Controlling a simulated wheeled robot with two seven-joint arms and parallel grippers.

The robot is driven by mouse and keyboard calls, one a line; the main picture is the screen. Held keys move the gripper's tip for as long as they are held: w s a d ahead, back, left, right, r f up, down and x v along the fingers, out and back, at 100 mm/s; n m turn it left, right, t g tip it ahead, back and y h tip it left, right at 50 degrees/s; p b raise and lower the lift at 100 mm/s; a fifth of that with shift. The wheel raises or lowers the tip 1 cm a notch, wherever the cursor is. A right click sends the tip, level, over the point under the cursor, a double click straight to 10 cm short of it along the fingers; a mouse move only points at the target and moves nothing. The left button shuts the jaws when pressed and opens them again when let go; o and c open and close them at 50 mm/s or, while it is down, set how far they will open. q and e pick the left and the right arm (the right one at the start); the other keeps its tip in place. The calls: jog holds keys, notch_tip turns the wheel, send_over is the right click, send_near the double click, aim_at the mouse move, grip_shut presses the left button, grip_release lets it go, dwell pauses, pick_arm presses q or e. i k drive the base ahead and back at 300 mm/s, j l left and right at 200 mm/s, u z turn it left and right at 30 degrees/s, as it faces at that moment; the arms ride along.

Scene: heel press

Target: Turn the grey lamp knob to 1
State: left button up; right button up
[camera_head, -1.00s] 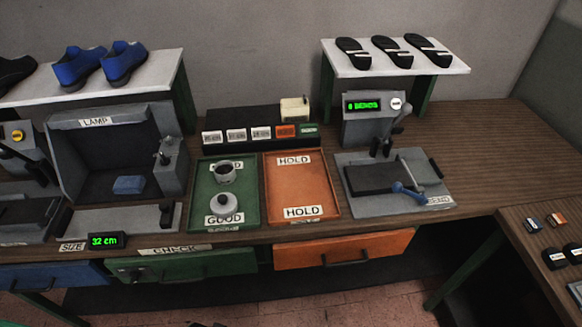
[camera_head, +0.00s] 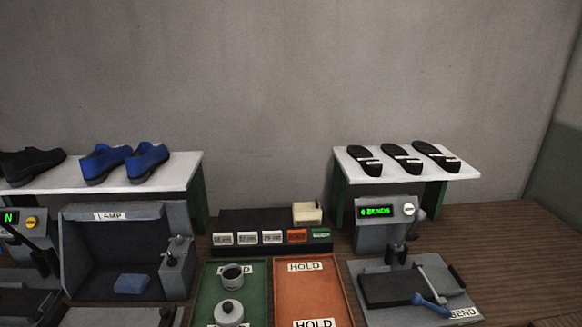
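The lamp box (camera_head: 116,252) is a dark grey open-fronted booth labelled LAMP at the left of the bench. A grey post on its right side carries the small grey lamp knob (camera_head: 178,242). The number the knob points at is too small to read. A blue block (camera_head: 131,284) lies inside the booth, and no light shows in it. Neither of my grippers is in the picture.
A green tray (camera_head: 203,304) with a cup and a lidded pot stands right of the lamp box, beside an orange HOLD tray (camera_head: 312,288). A bend tester (camera_head: 387,225) stands further right. Shoes and soles sit on raised white shelves.

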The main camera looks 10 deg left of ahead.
aim_at(178, 239)
jog(key=u, duration=1.35)
